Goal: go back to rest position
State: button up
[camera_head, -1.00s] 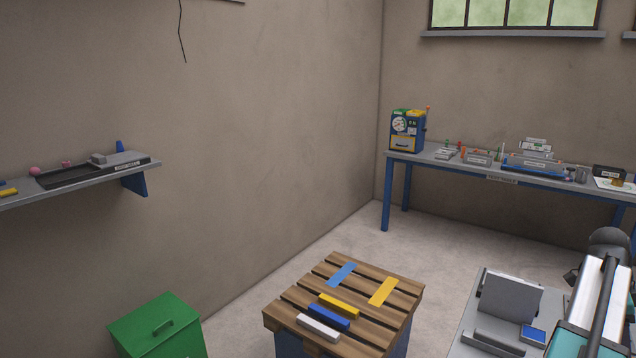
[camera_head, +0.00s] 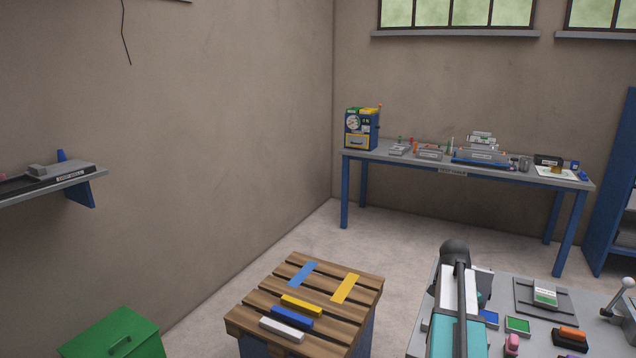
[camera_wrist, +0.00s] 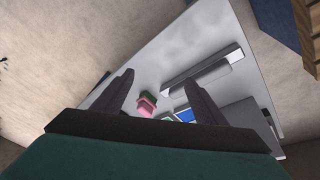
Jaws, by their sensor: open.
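My gripper (camera_wrist: 157,92) shows in the wrist view with its two dark fingers spread apart and nothing between them. It hangs above the grey worktable, which fills the middle of that view. In the head view my teal and white arm stands over the left part of the grey worktable (camera_head: 420,318) at the lower right. The fingertips are not clearly visible there. Below the gripper in the wrist view are a pink and green object (camera_wrist: 147,104) and a grey bar-shaped fixture (camera_wrist: 205,65).
A wooden pallet (camera_head: 262,303) with coloured bars stands left of the worktable. A green bin (camera_head: 115,335) is at the lower left, under a wall shelf (camera_head: 75,178). A long bench (camera_head: 400,158) stands along the back wall. A blue rack (camera_head: 610,190) is at the right edge.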

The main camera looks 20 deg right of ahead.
jog(key=w+a+f+n, duration=0.3)
jog(key=w+a+f, duration=0.1)
jog(key=a, duration=0.4)
jog(key=w+a+f+n+t+y, duration=0.1)
jog(key=w+a+f+n, duration=0.25)
jog(key=a, duration=0.45)
jog(key=w+a+f+n, duration=0.3)
jog(key=a+f, duration=0.2)
jog(key=a, duration=0.3)
jog(key=s+a+f+n+y, duration=0.1)
jog(key=a+f+n, duration=0.3)
jog(key=a, duration=0.5)
jog(key=s+a+f+n, duration=0.1)
jog(key=a+f+n, duration=0.2)
jog(key=a, duration=0.6)
jog(key=a+f+n+y, duration=0.1)
jog(key=a+f+n, duration=0.3)
jog(key=a, duration=0.5)
jog(key=s+f+g+b, duration=0.4)
jog(key=s+f+b, duration=0.6)
jog(key=s+f, duration=1.5)
notch_tip(320, 180, down, 3)
jog(key=shift+s+d+r+g, duration=0.15)
jog(key=shift+s+d+g, duration=0.1)
jog(key=shift+s+g, duration=0.15)
jog(key=shift+m, duration=0.25)
